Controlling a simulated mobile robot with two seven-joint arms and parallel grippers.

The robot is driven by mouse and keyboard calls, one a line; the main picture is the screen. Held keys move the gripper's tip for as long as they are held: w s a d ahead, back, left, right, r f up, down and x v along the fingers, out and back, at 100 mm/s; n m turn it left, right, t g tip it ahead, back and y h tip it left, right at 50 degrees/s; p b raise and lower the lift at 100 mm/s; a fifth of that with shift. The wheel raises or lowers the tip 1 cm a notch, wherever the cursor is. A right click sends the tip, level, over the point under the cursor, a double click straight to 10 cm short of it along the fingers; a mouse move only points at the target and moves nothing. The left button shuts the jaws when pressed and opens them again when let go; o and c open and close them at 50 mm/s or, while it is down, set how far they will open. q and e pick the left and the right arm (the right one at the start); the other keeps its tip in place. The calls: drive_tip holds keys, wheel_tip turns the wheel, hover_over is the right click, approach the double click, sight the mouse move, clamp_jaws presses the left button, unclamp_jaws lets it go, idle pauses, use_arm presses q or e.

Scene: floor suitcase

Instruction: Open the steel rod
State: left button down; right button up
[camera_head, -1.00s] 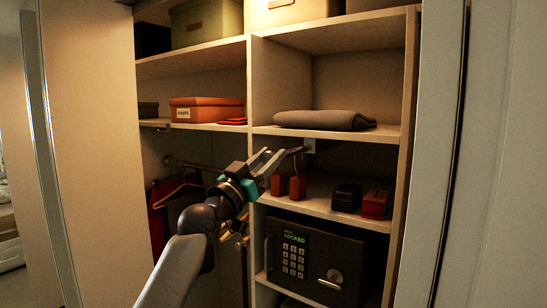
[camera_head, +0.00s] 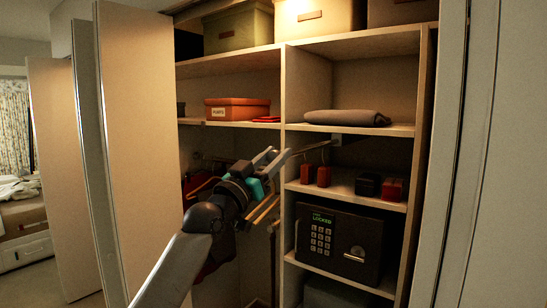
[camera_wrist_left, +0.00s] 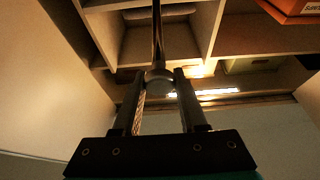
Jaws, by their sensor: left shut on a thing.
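In the left wrist view the two fingers (camera_wrist_left: 160,84) sit on either side of the rod's rounded end. My right gripper is not in view.
The closet has shelves with a folded grey cloth (camera_head: 347,118), an orange box (camera_head: 237,109) and small red items (camera_head: 307,174). A black safe (camera_head: 339,246) stands below. Door panels (camera_head: 140,140) flank the left; a hanger (camera_head: 203,187) hangs behind my arm.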

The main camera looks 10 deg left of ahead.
use_arm(q)
drive_tip(key=shift+c, duration=2.3)
unclamp_jaws()
drive_tip(key=shift+w, duration=0.1)
drive_tip(key=b+v, duration=0.4)
drive_tip(key=v, duration=1.1)
drive_tip(key=shift+f, duration=0.1)
